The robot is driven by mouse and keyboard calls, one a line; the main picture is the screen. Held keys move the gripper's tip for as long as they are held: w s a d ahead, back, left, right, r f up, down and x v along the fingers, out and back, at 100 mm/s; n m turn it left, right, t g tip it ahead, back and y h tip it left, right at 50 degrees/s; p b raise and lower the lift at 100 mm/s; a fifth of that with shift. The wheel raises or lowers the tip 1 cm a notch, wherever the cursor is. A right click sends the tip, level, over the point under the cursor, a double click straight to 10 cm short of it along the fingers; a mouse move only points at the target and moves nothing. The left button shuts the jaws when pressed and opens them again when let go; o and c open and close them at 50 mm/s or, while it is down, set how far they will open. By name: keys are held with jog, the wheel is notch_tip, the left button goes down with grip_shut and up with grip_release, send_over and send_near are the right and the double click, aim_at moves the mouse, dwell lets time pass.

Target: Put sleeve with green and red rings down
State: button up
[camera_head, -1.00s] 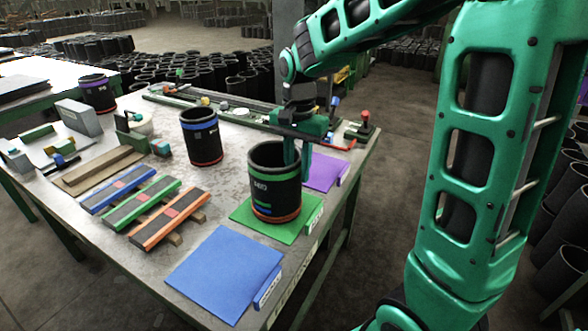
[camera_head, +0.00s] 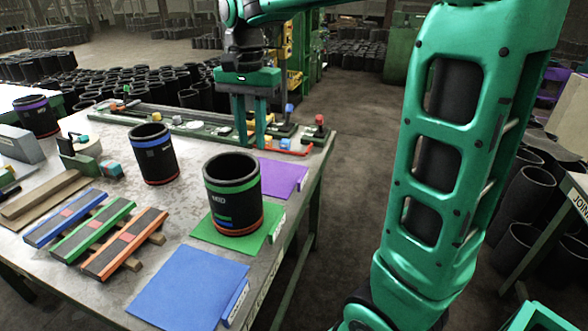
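The black sleeve with green and red rings (camera_head: 233,195) stands upright on the green mat (camera_head: 262,238). Its green ring is near the top and its red-orange ring is at the base. My gripper (camera_head: 251,143) is behind and above the sleeve, apart from it. Its two green fingers point down with a gap between them, and nothing shows between them.
A blue mat (camera_head: 188,288) lies in front and a purple mat (camera_head: 285,177) behind, both empty. A blue-ringed sleeve (camera_head: 153,155) and a purple-ringed sleeve (camera_head: 37,117) stand to the left. Coloured slatted racks (camera_head: 122,245) lie front left. A rail with fittings (camera_head: 190,123) runs along the back.

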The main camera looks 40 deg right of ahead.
jog(key=s+d+f+n, duration=0.1)
jog(key=s+d+f, duration=0.3)
jog(key=s, duration=0.4)
jog(key=s+d+f+n, duration=0.2)
jog(key=s+d+f, duration=0.2)
jog(key=s, duration=0.5)
jog(key=s+d+f+n, duration=0.1)
jog(key=s+d+f, duration=0.3)
jog(key=s, duration=0.5)
jog(key=shift+d+f, duration=0.15)
jog(key=shift+f, duration=0.05)
jog(key=shift+w+f, duration=0.2)
jog(key=shift+w, duration=0.4)
jog(key=shift+o, duration=0.3)
jog(key=shift+o, duration=0.7)
